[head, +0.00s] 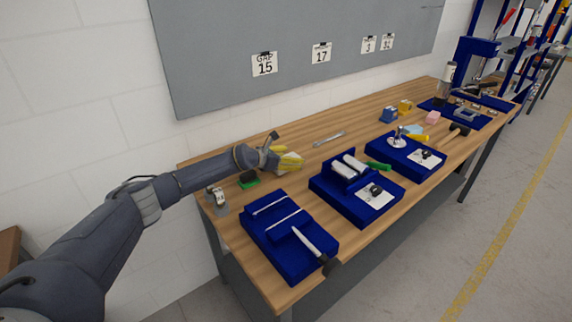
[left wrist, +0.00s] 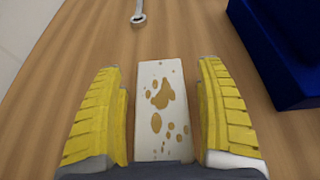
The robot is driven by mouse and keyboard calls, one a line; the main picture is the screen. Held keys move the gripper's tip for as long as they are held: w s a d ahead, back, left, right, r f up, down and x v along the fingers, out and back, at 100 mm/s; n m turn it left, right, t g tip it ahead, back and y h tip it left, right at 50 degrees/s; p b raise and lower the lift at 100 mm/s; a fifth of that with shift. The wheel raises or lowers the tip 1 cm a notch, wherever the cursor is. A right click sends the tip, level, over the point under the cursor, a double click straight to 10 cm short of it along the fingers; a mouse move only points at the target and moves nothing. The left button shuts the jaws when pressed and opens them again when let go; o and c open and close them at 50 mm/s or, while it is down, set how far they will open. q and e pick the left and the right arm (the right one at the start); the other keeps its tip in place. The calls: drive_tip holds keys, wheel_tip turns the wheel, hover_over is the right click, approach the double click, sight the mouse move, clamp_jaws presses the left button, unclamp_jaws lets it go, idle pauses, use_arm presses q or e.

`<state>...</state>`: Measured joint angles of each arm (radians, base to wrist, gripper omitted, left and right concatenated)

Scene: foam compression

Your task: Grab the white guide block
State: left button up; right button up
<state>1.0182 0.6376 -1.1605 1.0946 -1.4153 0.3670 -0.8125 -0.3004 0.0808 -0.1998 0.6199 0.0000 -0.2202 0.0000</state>
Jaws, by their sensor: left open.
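My right gripper is not in view.
A wrench (head: 329,138) lies beyond the gripper, and a green-and-black brush-like item (head: 249,180) lies to its left. Blue trays (head: 262,238) stand along the front. Two white bars sit in the middle blue tray (head: 335,201). Bare table (left wrist: 40,60) surrounds the block.

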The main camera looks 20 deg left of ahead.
use_arm(q)
drive_tip(key=shift+w+d+f, duration=0.15)
drive_tip(key=shift+w, duration=0.1)
drive_tip(key=shift+c, duration=0.2)
drive_tip(key=c, duration=1.4)
